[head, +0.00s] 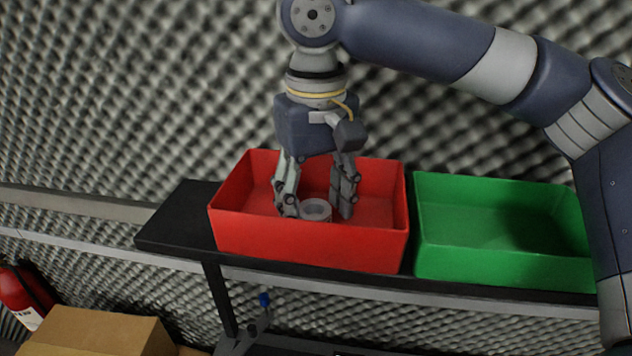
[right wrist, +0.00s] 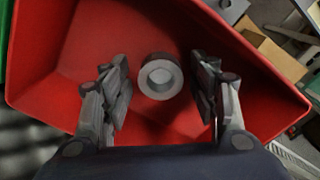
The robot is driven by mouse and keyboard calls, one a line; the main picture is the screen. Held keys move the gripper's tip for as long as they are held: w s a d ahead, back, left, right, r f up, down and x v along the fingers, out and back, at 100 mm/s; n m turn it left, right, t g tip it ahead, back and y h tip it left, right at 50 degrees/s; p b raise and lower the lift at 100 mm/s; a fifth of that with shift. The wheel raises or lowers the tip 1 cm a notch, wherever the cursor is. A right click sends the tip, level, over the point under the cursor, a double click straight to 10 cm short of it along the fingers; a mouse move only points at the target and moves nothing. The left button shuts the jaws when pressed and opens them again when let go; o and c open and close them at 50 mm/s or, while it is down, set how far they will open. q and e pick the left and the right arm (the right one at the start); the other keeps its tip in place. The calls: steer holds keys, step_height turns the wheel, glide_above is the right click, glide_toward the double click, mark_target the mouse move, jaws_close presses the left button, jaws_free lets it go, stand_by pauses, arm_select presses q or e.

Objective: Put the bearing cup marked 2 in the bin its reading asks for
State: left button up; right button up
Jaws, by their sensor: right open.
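A grey ring-shaped bearing cup (head: 316,211) is inside the red bin (head: 310,243), toward its near side. It also shows in the right wrist view (right wrist: 160,78), with a round hollow in its top. No number can be read on it. My right gripper (head: 317,208) reaches down into the red bin with its fingers on either side of the cup. In the right wrist view the fingers (right wrist: 163,95) stand apart, with a gap on both sides of the cup. The green bin (head: 505,266) stands to the right and looks empty. My left gripper is not in view.
Both bins stand on a narrow black shelf (head: 172,226) against a grey foam wall. The shelf's left end is bare. A cardboard box (head: 95,333) and a red fire extinguisher (head: 22,292) are below at the left.

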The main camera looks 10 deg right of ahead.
steer(key=shift+r, duration=0.35)
step_height(320, 180, up, 11)
steer(key=b, duration=0.1)
steer(key=shift+r, duration=0.2)
